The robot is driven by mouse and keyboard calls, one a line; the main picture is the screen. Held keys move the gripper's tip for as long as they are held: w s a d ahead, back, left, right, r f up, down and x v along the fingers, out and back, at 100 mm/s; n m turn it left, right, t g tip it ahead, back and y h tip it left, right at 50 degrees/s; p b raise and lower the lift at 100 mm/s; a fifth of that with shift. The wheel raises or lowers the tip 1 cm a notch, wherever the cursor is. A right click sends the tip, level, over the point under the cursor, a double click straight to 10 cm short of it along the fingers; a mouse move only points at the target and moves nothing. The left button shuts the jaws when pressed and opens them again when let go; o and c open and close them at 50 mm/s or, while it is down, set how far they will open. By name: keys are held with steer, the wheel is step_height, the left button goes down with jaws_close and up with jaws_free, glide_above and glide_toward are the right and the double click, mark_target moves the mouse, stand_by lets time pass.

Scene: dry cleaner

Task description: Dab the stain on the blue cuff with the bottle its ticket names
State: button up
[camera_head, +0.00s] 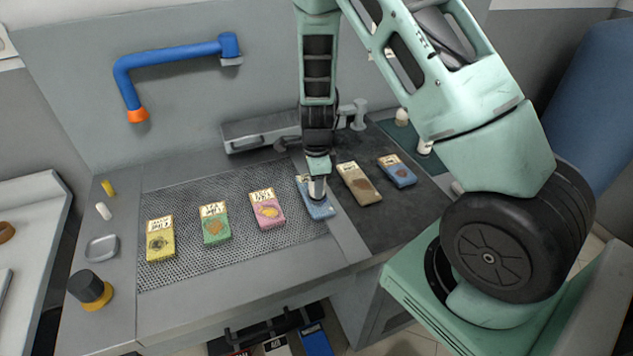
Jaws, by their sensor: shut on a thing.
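A row of cuffs with pale tickets lies across the work table. The blue cuff (322,211) under my gripper is partly hidden; its stain is not visible and its ticket is too small to read. A second, smaller blue piece (400,173) with a dark reddish mark lies farther right. My gripper (318,176) points down over the first blue cuff, shut on a small greyish-white thing (318,189), probably a bottle. Its lower end is at or just above the cuff; I cannot tell if it touches. Pale bottles (424,147) stand behind at the right, partly behind my arm.
Yellow (160,241), green (215,224) and pink (267,211) cuffs lie left on the perforated panel (190,268). A tan cuff (358,184) lies right on the dark board (370,228). A grey dish (101,249) and dark-topped pot (88,287) stand at left. The front strip is clear.

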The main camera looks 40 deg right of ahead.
steer(key=shift+r+p, duration=3.05)
steer(key=shift+r, duration=0.5)
steer(key=shift+f, duration=0.1)
